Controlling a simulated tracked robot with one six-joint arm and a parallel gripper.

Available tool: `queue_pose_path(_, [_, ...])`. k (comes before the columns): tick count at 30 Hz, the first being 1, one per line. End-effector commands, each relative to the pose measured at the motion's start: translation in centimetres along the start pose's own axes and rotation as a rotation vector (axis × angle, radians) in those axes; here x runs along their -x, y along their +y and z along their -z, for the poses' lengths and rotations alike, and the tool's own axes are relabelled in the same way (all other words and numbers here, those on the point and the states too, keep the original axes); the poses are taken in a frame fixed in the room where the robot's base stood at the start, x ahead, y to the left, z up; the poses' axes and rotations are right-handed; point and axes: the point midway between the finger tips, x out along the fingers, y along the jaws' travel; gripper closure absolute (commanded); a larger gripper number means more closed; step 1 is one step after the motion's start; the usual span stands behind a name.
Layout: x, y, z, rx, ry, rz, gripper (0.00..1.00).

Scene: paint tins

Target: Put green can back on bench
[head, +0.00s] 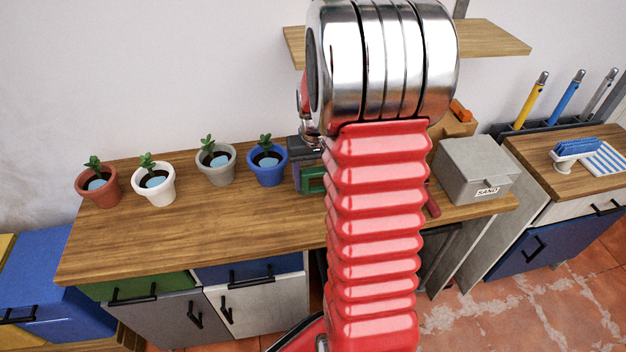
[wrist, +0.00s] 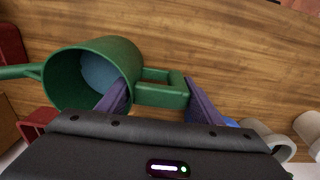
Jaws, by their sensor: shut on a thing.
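The green can (wrist: 122,58) is a watering can with blue water inside; its spout points left and its handle (wrist: 160,92) points right in the wrist view. My gripper (wrist: 158,98) has one purple finger on each side of the handle and is shut on it. In the head view the green can (head: 313,180) shows only in part beside my red arm, which hides the rest. The wooden bench (head: 220,225) lies below it; I cannot tell whether the can touches the bench.
Terracotta (head: 98,188), white (head: 154,186), grey (head: 216,166) and blue (head: 267,168) plant pots stand along the bench's back left. A grey sand box (head: 475,170) stands at its right end. The bench's front left is clear. Red things (wrist: 38,122) show near the can.

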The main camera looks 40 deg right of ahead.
Motion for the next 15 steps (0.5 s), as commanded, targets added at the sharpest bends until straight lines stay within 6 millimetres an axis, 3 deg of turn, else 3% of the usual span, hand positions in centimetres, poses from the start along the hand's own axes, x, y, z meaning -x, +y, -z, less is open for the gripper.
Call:
queue_pose_path(12, [-0.56,0.05,0.03,0.000,0.002,0.000,0.87])
queue_pose_path(13, [-0.59,0.05,-0.01,-0.001,0.001,0.000,0.38])
queue_pose_path(15, [-0.58,0.05,-0.01,-0.001,0.001,0.000,0.33])
